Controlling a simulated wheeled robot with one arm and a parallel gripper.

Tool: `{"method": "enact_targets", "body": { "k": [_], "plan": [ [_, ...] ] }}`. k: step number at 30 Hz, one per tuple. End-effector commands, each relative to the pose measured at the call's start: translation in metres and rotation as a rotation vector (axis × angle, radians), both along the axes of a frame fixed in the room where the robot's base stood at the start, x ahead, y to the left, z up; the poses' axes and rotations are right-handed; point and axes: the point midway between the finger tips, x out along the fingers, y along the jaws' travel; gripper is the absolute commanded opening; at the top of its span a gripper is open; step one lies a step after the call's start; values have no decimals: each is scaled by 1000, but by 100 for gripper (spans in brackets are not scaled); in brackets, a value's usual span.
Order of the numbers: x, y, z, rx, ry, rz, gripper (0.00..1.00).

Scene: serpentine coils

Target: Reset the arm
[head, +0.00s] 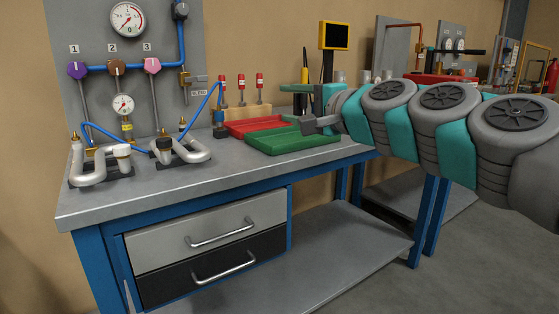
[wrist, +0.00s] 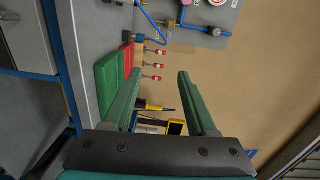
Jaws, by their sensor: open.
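My arm reaches in from the right in the head view, and my gripper (head: 312,126) is above the right part of the workbench, by the green tray (head: 290,143). In the wrist view my gripper (wrist: 158,80) shows two green fingers set well apart with nothing between them. The wrist view is turned on its side. The green tray (wrist: 108,82) and the red tray (wrist: 128,60) lie on the bench to the left of the fingers there. My arm hides part of the bench's right end in the head view.
Two silver serpentine coils (head: 100,163) (head: 180,152) stand on the bench's left. A gauge panel (head: 125,70) with blue hose rises behind them. Red-capped items (head: 260,82) stand behind the red tray (head: 255,125). A yellow-and-black device (head: 334,36) stands at the back. The bench's front middle is clear.

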Motion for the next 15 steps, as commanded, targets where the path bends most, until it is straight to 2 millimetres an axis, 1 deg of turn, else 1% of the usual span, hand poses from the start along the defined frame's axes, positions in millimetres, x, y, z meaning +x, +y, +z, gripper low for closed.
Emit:
{"method": "enact_targets", "body": {
  "k": [5, 8, 11, 14, 15],
  "plan": [
    [-17, 16, -26, -115, 11, 48, 57],
    [-30, 27, -48, -202, 26, 90, 57],
    [-46, 36, -76, -303, 45, 134, 57],
    [-65, 42, -108, -419, 71, 186, 57],
    [-75, 44, -124, -470, 87, 211, 57]
  ]
}}
